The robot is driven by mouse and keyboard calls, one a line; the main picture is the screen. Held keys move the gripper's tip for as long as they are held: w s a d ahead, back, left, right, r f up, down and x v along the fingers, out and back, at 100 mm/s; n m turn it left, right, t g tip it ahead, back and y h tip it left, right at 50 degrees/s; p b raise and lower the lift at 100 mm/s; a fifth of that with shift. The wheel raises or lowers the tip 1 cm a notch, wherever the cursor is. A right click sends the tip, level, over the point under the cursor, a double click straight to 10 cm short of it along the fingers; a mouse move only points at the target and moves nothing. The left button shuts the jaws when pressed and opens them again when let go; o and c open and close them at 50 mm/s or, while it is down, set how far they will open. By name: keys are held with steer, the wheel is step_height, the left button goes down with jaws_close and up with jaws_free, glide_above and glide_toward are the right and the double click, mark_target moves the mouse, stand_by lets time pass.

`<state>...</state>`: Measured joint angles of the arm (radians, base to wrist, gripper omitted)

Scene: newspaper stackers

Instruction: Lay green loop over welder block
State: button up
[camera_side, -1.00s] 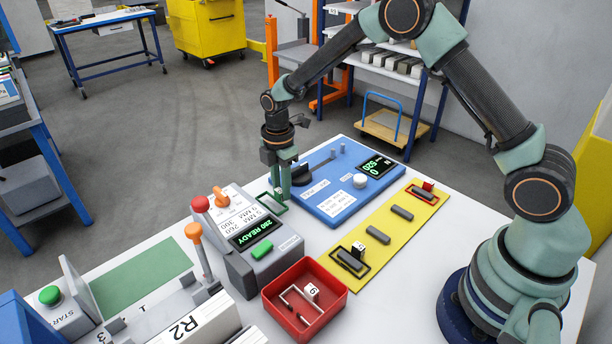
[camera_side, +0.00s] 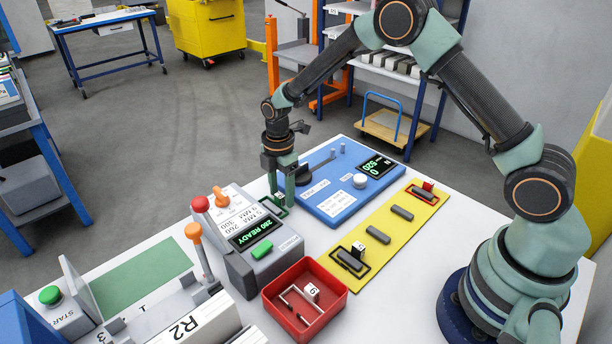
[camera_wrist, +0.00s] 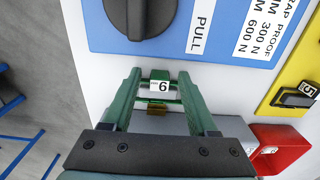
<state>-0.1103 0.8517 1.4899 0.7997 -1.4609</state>
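The green loop (camera_side: 280,207) lies on the white table at the left end of the blue unit, below my gripper (camera_side: 283,203). In the wrist view, its green tab (camera_wrist: 160,75) with a white number tag stands between the fingertips of my gripper (camera_wrist: 160,80). The fingers are apart, with a gap showing on each side of the tab. Fingers hide part of the loop.
The blue unit (camera_side: 335,203) with a black knob is right beside the gripper. A yellow board (camera_side: 385,238) holds grey blocks, two with loops. A red tray (camera_side: 335,300) holds a pale loop. Levers (camera_side: 202,250) rise from the machines at left.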

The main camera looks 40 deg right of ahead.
steer(key=shift+r, duration=0.1)
step_height(320, 180, up, 19)
stand_by(1.4)
steer(key=s+d+r+m+t, duration=0.3)
steer(key=s+r+m, duration=0.4)
steer(key=s+m, duration=0.15)
steer(key=s+d+f+m+t, duration=0.2)
steer(key=s+m, duration=0.7)
steer(key=s, duration=0.2)
steer(key=shift+d+t, duration=0.15)
steer(key=shift+t, duration=0.15)
